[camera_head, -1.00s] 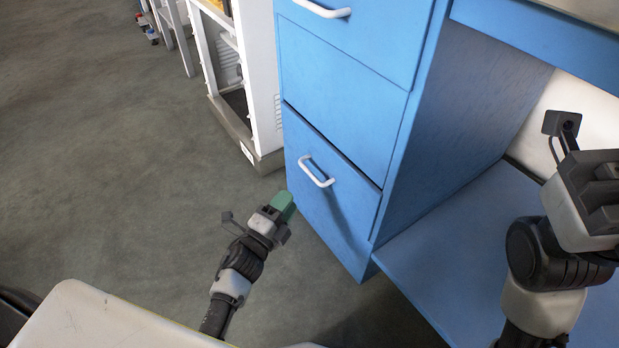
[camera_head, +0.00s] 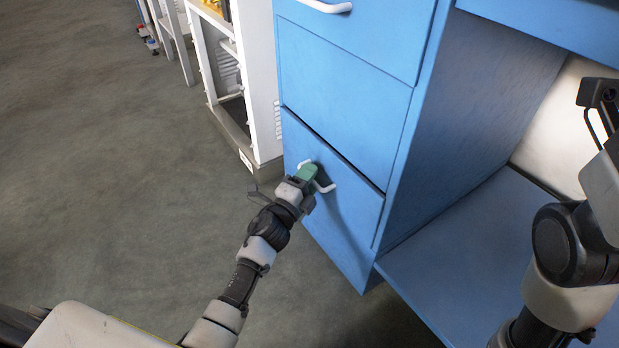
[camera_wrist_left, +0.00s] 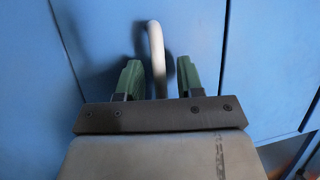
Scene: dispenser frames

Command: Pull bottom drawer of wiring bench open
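The bottom drawer (camera_head: 343,218) of the blue wiring bench has a white bar handle (camera_head: 325,187). A narrow dark gap runs along the drawer's top edge. My left gripper (camera_head: 307,172) is at the handle and hides its middle. In the left wrist view the green fingers of the left gripper (camera_wrist_left: 160,78) are open, one on each side of the white handle (camera_wrist_left: 157,55). The handle lies closer to the right finger. Both fingers look apart from it. My right arm is at the right edge of the head view; its fingers are not visible.
An upper drawer with a white handle (camera_head: 327,6) is above. A white rack (camera_head: 240,80) stands left of the bench. The bench's blue lower shelf (camera_head: 470,265) lies to the right.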

